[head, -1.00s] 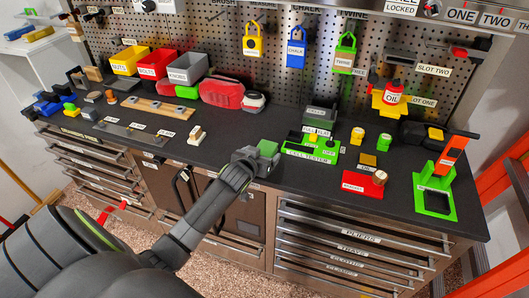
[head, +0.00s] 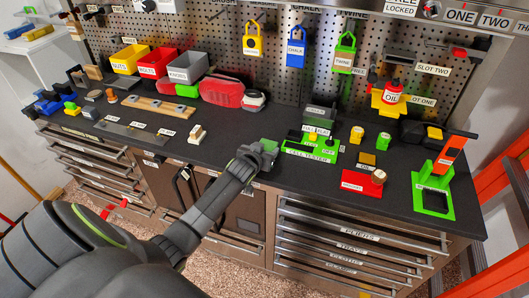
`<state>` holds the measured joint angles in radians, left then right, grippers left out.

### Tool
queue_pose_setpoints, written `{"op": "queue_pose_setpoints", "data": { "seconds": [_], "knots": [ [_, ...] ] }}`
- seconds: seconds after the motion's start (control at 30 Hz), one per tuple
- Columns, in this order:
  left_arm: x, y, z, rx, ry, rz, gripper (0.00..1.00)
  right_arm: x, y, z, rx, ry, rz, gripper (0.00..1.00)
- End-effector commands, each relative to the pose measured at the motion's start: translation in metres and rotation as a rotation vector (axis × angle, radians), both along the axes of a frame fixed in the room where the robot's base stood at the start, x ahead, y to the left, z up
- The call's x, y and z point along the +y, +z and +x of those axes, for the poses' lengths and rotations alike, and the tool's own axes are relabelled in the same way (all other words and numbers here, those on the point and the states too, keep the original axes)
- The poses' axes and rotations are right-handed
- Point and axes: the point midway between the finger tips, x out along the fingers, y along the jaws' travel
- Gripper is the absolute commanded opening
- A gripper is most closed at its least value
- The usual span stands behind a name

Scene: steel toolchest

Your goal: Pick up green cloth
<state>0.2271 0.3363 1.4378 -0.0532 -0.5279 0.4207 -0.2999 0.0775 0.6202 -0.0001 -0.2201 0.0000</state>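The green cloth (head: 269,143) is a small green patch on the dark worktop, near the middle of the head view, left of the green cell tester. My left gripper (head: 264,153) reaches in from the lower left and is right at the cloth, covering its near part. Only the far part of the cloth shows beyond the fingers. The fingers are too small and overlapped to tell whether they are open or shut, or whether they touch the cloth. My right gripper is not in view.
The green cell tester (head: 310,151) stands close to the right of my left gripper. A red block (head: 361,183) with a knob and a green stand (head: 433,203) are farther right. A small pale item (head: 196,136) lies to the left. Bins and a red case line the back.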

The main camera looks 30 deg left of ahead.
Motion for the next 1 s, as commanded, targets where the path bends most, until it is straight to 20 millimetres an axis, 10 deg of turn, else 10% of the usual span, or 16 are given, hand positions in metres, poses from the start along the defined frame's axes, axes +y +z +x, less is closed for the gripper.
{"op": "queue_pose_setpoints", "data": {
  "seconds": [0.37, 1.0],
  "knots": [
    [0.0, 0.004, 0.0, -0.001, 0.0, 0.0, 0.33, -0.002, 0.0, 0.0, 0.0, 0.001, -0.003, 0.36],
    [0.0, 0.098, 0.0, -0.003, 0.001, 0.001, 0.33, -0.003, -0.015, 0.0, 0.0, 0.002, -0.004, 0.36]
  ]
}}
